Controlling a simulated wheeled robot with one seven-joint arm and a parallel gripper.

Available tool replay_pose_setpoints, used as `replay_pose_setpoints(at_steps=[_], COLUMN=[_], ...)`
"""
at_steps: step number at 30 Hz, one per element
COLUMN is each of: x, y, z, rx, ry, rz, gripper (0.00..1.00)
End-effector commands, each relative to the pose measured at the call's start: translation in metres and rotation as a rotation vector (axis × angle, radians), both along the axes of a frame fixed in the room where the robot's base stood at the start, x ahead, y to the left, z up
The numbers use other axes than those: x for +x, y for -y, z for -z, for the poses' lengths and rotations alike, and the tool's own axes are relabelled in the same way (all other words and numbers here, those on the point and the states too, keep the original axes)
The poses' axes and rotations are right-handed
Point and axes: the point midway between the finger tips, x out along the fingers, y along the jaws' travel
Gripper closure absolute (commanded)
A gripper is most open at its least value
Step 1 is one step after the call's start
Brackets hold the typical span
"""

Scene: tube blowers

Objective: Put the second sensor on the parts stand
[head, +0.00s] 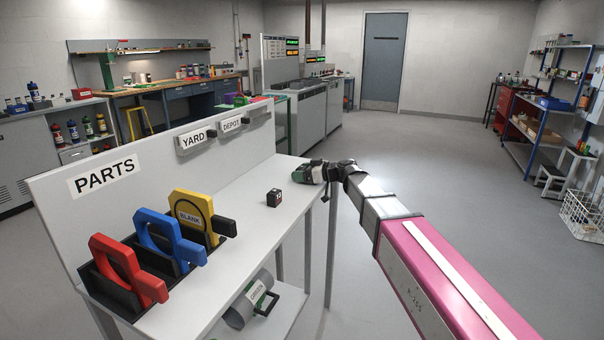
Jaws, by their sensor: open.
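The parts stand (225,245) is a pale grey table with an upright back panel labelled PARTS (105,176). A small dark cube (274,198) with light and red marks sits on its top, near the middle; it may be a sensor, but I cannot tell for sure. My gripper (299,174) is open at the stand's far right end, just beyond and right of the cube, and apart from it. I see nothing held, though the fingers are small in this view.
Red (127,270), blue (168,238) and yellow (195,215) ring-handled pieces stand in a black rack at the stand's near left; the yellow one reads BLANK. YARD (193,139) and DEPOT (231,124) labels are on the panel. A grey cylinder (250,298) lies on the lower shelf. Floor beyond is clear.

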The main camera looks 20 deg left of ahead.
Motion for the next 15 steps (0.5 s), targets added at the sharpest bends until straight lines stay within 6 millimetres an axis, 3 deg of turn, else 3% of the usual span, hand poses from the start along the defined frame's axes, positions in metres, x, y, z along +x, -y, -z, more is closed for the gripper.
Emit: replay_pose_setpoints(at_steps=[5, 15], x=[-0.001, -0.008], y=[0.008, 0.070], z=[-0.003, -0.016], rx=[0.000, 0.000], ry=[0.000, 0.000], rz=[0.000, 0.002], gripper=[0.26, 0.26])
